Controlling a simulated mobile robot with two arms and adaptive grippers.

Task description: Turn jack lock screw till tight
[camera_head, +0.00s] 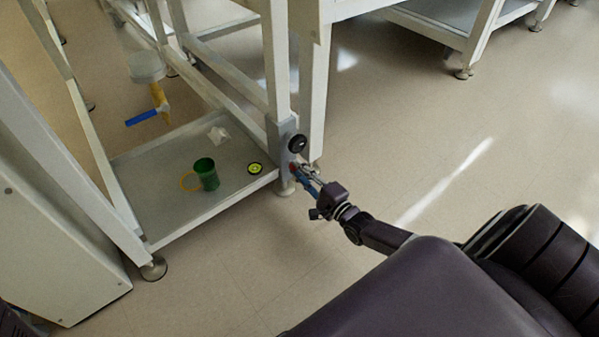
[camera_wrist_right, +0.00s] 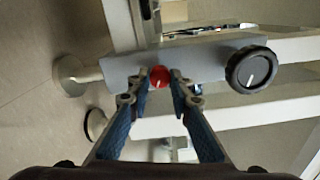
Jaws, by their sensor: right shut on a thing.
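The jack lock screw shows as a small red knob (camera_wrist_right: 159,77) with a white mark, on a grey jack plate (camera_wrist_right: 118,70) on the table leg. My right gripper (camera_wrist_right: 160,80) is shut on the red knob, with one blue-padded finger on each side of it. In the head view the right gripper (camera_head: 300,174) reaches the leg's lower part from the right, and its fingers mostly hide the red knob. A larger black knob (camera_wrist_right: 251,69) with a white mark sits on the same plate; it also shows in the head view (camera_head: 297,143), above the gripper. My left gripper is not in view.
Levelling feet (camera_head: 153,268) stand on the floor. The floor (camera_head: 400,130) at the right is clear.

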